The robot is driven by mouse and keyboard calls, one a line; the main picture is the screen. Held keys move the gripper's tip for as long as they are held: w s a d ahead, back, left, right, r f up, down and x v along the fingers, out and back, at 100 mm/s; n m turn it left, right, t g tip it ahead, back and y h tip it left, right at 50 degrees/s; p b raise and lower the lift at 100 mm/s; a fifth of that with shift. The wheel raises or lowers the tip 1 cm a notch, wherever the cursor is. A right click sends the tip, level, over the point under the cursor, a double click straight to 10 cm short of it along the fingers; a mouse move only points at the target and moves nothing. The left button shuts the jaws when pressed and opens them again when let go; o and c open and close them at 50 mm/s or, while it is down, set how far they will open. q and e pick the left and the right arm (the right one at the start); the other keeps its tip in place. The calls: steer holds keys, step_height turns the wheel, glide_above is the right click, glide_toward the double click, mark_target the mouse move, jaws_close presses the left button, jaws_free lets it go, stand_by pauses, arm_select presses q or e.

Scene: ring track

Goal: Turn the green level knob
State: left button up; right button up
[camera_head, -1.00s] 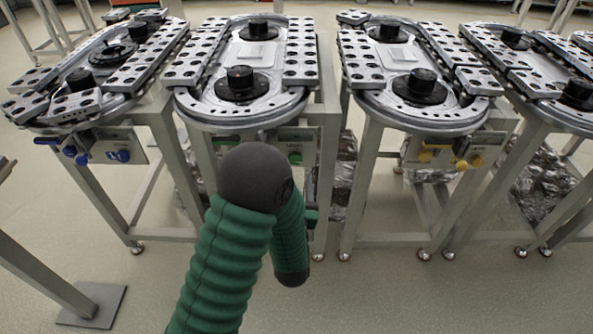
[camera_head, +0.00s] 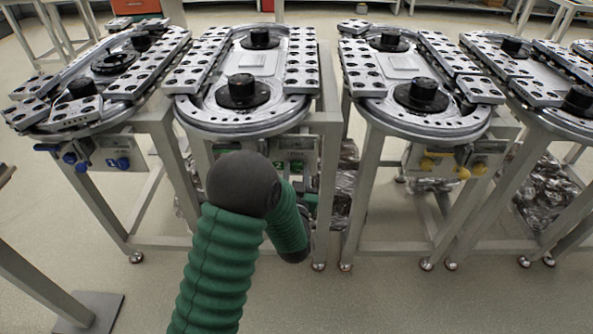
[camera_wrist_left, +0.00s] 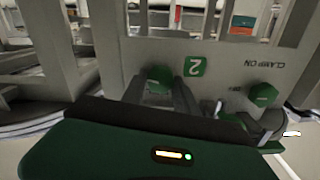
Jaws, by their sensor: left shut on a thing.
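The green level knob (camera_wrist_left: 158,74) sits on a grey panel beside a green tag with a 2, which appears upside down in the left wrist view. My left gripper (camera_wrist_left: 160,88) has its two dark fingers on either side of the knob and is shut on it. In the head view my green sleeved left arm stands in front of the panel (camera_head: 295,143) and mostly hides the gripper and the knob. I cannot tell the knob's turn angle. My right gripper is in neither view.
A second green knob (camera_wrist_left: 262,95) sits near the CLAMP ON lettering on the same panel. The ring track (camera_head: 240,122) lies above the panel. Neighbouring stations carry blue knobs (camera_head: 122,163) and yellow knobs (camera_head: 464,173). Table legs stand close on both sides; the floor in front is open.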

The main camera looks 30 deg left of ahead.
arm_select(q)
jaws_close()
steer(key=shift+f+n+b, duration=0.15)
steer(key=shift+n+b, duration=0.15)
steer(key=shift+n, duration=0.8)
steer(key=o, duration=1)
jaws_free()
